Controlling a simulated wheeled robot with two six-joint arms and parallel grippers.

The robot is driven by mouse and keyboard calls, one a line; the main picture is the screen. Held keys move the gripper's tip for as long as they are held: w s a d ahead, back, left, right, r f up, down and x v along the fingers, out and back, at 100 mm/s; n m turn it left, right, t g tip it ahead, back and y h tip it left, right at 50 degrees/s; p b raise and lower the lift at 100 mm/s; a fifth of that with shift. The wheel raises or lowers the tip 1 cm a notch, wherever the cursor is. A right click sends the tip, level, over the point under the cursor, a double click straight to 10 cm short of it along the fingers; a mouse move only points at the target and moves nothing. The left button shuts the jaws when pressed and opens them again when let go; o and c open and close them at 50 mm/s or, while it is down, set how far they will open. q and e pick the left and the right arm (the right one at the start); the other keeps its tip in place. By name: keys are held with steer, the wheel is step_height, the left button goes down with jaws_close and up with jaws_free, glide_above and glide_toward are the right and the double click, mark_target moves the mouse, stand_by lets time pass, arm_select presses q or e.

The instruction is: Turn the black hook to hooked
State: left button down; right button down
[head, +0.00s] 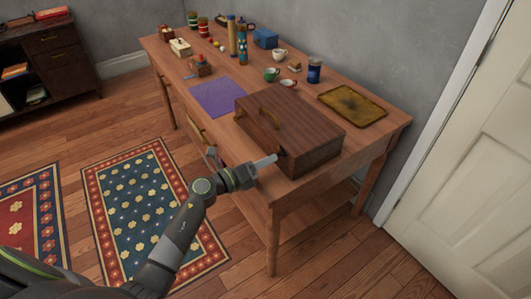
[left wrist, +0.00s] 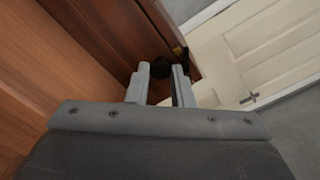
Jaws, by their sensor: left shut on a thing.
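A dark brown wooden box (head: 300,118) with a brass handle (head: 262,113) on its top lies near the front right of the table. My left gripper (head: 272,159) is at the box's front left side. The black hook (head: 282,153) is a small dark piece there, mostly hidden by the fingers. In the left wrist view, the left gripper (left wrist: 160,73) is shut on the black hook (left wrist: 160,66), which shows dark between and beyond the fingertips. Its exact angle cannot be made out. My right gripper is not in view.
The wooden table (head: 185,82) also bears a purple mat (head: 218,96), a dark yellow tray (head: 352,104), a blue can (head: 314,71) and several cups and jars. A grey wall stands behind and a white door (head: 470,190) to the right. Rugs lie on the floor.

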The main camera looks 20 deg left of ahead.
arm_select(q)
steer(key=shift+n+p, duration=1.3)
steer(key=shift+n, duration=0.3)
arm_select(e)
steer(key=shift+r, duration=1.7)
arm_select(q)
steer(key=c, duration=1.3)
jaws_free()
steer(key=b+v, duration=0.3)
steer(key=v, duration=1.4)
steer(key=shift+s+a, duration=0.2)
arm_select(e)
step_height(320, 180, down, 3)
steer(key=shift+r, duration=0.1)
